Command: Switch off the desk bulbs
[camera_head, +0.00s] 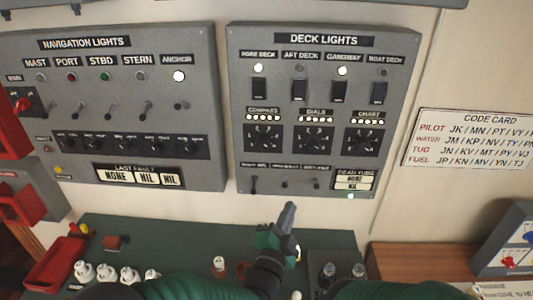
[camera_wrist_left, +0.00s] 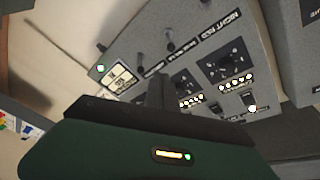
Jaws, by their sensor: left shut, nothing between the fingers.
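The deck lights panel (camera_head: 232,110) hangs on the wall. Its fore deck lamp (camera_head: 258,68) and gangway lamp (camera_head: 342,71) are lit; the aft deck lamp (camera_head: 299,70) and boat deck lamp (camera_head: 384,72) look dark. Below are black rocker switches, then compass (camera_head: 263,139), dials (camera_head: 313,139) and chart (camera_head: 364,140) knobs under lit rows of small lamps. Small toggles (camera_head: 285,184) line the lower edge, their labels hard to read. My left gripper (camera_head: 290,206) is shut and empty below the toggles, apparently apart from the panel. It also shows in the wrist view (camera_wrist_left: 158,92). My right gripper is out of view.
The navigation lights panel (camera_head: 222,170) is at left, its anchor lamp (camera_head: 179,76) lit. A green desk (camera_head: 180,232) below holds small white pieces (camera_head: 106,272) and a red tray (camera_head: 56,262). A code card (camera_head: 474,138) is on the wall at right.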

